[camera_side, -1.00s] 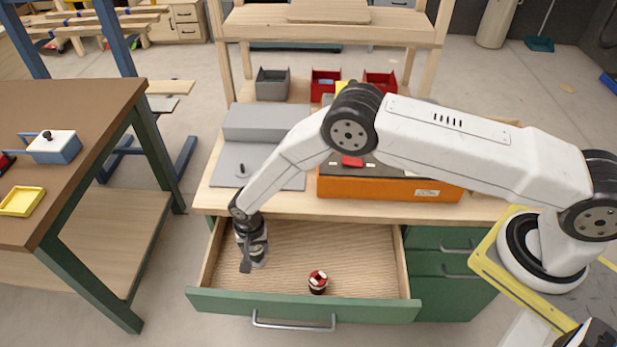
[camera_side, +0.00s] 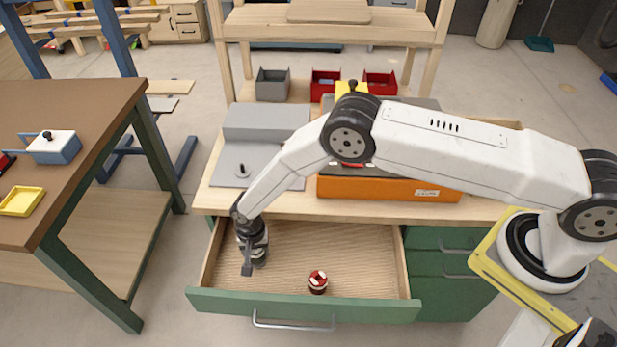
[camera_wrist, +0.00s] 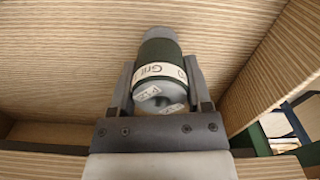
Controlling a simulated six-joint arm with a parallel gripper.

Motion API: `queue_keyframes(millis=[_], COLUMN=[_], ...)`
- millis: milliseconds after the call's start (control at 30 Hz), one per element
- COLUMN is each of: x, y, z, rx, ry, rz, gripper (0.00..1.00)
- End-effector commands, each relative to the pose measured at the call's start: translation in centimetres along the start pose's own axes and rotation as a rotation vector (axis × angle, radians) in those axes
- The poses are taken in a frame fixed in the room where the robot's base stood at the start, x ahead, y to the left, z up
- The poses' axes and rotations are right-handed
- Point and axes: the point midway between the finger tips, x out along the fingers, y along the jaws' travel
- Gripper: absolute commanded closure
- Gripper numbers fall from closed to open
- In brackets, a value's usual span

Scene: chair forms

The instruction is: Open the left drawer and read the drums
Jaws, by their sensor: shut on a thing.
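The left drawer (camera_side: 370,275) stands open, with a green front, a metal handle and a ribbed wooden floor. A small dark drum with a red and white top (camera_side: 318,282) stands in it, right of the middle. My gripper (camera_side: 250,268) is down inside the drawer at its left side. In the wrist view my gripper (camera_wrist: 160,105) is shut on a dark green drum (camera_wrist: 159,50) with a cream label band.
An orange case (camera_side: 390,188) and a grey stand (camera_side: 232,165) are on the bench above the drawer. Grey and red bins (camera_side: 272,84) stand at the back. A brown-topped table (camera_side: 70,110) is at the left, with floor between.

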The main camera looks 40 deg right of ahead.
Motion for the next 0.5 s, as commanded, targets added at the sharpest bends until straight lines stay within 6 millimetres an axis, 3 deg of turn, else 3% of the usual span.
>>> queue_keyframes(millis=[500], x=[0.71], y=[-0.05], z=[-0.03], rx=[0.000], ry=[0.000], rz=[-0.001], gripper=[1.00])
